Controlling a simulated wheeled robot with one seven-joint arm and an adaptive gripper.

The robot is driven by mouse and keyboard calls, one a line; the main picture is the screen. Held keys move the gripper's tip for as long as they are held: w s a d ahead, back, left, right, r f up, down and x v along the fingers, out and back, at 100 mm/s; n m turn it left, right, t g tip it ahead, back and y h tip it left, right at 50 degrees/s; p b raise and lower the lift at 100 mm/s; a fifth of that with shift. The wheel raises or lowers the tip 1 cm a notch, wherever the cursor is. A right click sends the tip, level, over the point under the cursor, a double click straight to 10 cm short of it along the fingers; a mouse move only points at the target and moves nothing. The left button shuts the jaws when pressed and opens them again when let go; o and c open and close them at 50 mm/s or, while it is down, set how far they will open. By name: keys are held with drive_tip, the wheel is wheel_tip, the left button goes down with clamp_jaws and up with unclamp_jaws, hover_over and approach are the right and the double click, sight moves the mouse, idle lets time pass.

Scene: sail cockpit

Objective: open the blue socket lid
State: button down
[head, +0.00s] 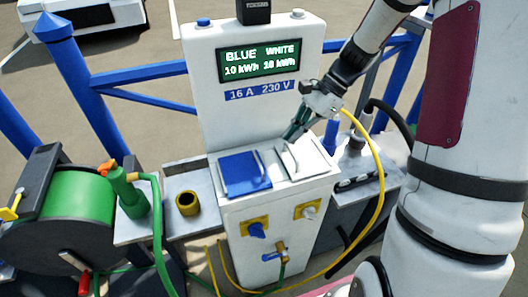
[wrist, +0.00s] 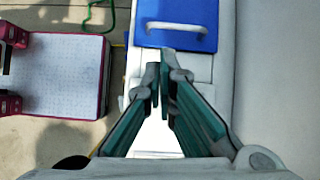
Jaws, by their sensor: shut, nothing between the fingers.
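The blue socket lid (head: 240,176) lies shut on the sloping top of the white pedestal, at the left. It has a light bar handle (head: 262,164) along its right side. In the wrist view the blue lid (wrist: 155,39) is at the top, with its handle (wrist: 178,27) across it. The white socket lid (head: 310,163) lies beside it on the right, also shut. My gripper (head: 287,136) is shut and empty. It is over the top near the white lid, to the right of the blue lid. In the wrist view the fingertips (wrist: 165,62) point toward the blue lid; contact is unclear.
The pedestal's screen (head: 258,63) reads BLUE and WHITE, 10 kWh each. A blue knob (head: 257,230) and a white knob (head: 309,212) are on the front. A yellow cable (head: 379,175) loops at the right. A green hose reel (head: 78,200) and a mustard cup (head: 188,203) stand left.

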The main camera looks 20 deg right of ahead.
drive_tip(key=shift+w+d+f+m, duration=0.1)
drive_tip(key=shift+w+f+m, duration=0.1)
drive_tip(key=shift+f, duration=0.3)
drive_tip(key=shift+w+d+f+m, duration=0.1)
drive_tip(key=shift+w+f+m, duration=0.1)
drive_tip(key=shift+f, duration=0.25)
drive_tip(key=x, duration=0.9)
drive_tip(key=shift+a+f, duration=0.2)
drive_tip(key=shift+a, duration=0.2)
drive_tip(key=shift+r, duration=0.1)
drive_tip(key=shift+a+r+p, duration=0.1)
drive_tip(key=shift+r+p, duration=0.3)
